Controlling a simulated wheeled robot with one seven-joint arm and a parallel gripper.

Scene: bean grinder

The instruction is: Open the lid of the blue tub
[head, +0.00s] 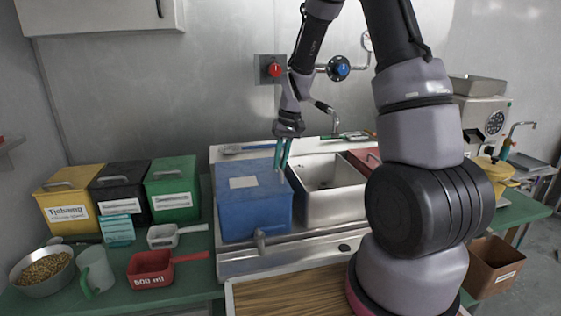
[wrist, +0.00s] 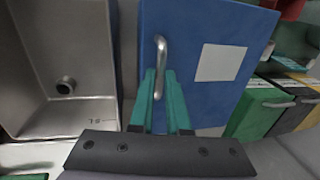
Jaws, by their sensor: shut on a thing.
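The blue tub (head: 250,217) stands at the left end of the steel sink unit. Its flat blue lid (head: 262,176) bears a white label and looks closed, lying on the tub; the lid also fills the middle of the wrist view (wrist: 185,40). A curved metal handle (wrist: 160,62) sits on the lid. My gripper (head: 281,163) reaches down from above to the lid's right side. Its teal fingers, also in the wrist view (wrist: 161,80), are shut on the handle, one on each side. In the head view the fingers hide the handle.
An empty sink basin (head: 325,190) lies right of the tub. Green (head: 173,190), black (head: 121,192) and yellow (head: 70,200) tubs stand to the left. A red scoop (head: 150,268), white scoop (head: 165,237), mug (head: 97,268) and bowl of beans (head: 43,270) crowd the left counter.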

